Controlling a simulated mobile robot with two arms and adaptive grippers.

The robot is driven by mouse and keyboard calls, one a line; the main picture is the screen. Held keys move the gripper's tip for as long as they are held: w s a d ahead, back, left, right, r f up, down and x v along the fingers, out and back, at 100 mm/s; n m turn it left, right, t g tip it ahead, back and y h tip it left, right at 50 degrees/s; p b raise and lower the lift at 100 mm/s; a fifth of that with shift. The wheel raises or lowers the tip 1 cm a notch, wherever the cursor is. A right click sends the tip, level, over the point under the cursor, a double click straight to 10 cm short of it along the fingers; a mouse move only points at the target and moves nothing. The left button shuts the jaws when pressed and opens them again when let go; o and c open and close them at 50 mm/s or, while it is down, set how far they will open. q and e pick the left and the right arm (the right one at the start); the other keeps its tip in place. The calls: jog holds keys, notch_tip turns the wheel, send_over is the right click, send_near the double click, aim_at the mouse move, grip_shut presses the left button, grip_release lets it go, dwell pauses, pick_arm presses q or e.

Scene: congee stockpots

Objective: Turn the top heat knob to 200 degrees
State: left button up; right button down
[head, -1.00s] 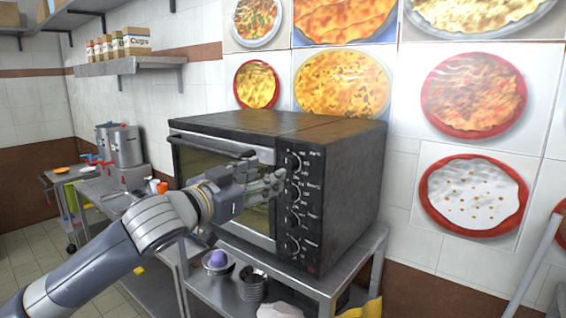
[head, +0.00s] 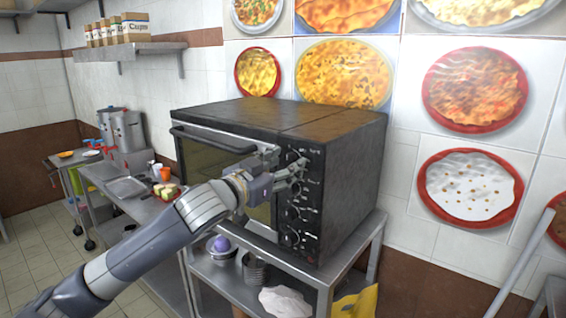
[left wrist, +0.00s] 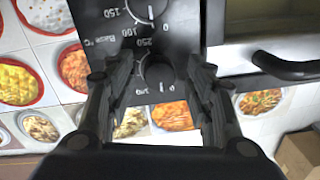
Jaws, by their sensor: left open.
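The black oven (head: 345,175) stands on a metal stand, with a column of knobs on its front panel. The top heat knob (head: 292,156) is dark with white markings around it. My left gripper (head: 289,160) is open in front of the panel, its fingertips close to this knob. The left wrist view is upside down: the knob (left wrist: 157,71) shows between the two spread fingers of my left gripper (left wrist: 160,72), partly shadowed. I cannot tell whether the fingers touch it. Its pointer is hard to read. My right gripper is not in view.
Another knob (left wrist: 146,9) sits below it on the panel. The oven door handle (head: 212,140) lies left of the panel. The stand's lower shelf holds bowls (head: 222,246) and a white cloth (head: 285,301). A side table (head: 128,187) stands at the left.

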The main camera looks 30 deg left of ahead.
pick_arm(q)
jog(key=shift+c, duration=0.6)
jog(key=c, duration=0.9)
jog(key=shift+c, duration=0.3)
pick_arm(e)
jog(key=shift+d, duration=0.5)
